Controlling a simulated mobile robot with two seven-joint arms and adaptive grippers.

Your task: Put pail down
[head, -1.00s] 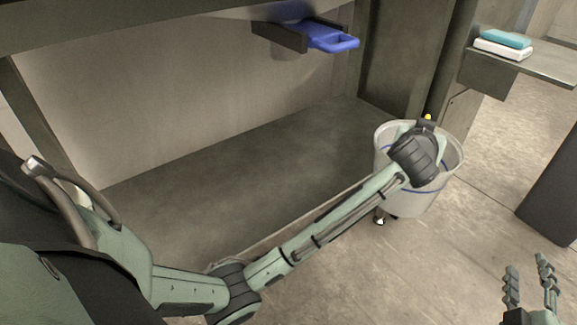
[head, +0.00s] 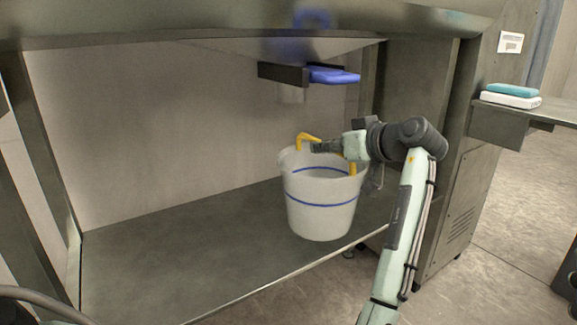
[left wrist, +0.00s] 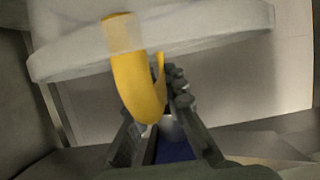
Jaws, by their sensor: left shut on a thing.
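The white pail (head: 320,205) with blue bands stands upright over the right part of the low shelf (head: 190,240), inside its front edge. I cannot tell whether its bottom touches the shelf. Its yellow handle (head: 306,138) is raised above the rim. My left gripper (head: 325,147) reaches in from the right above the pail and is shut on the handle. In the left wrist view the handle (left wrist: 140,90) runs down between the fingers (left wrist: 165,130), with the pale pail rim (left wrist: 190,38) beyond. My right gripper is out of view.
A blue-handled thing (head: 335,76) in a dark bracket hangs above the pail under the machine. Posts bound the bay left and right. A side shelf (head: 515,115) at right holds teal and white items (head: 512,95). The shelf left of the pail is clear.

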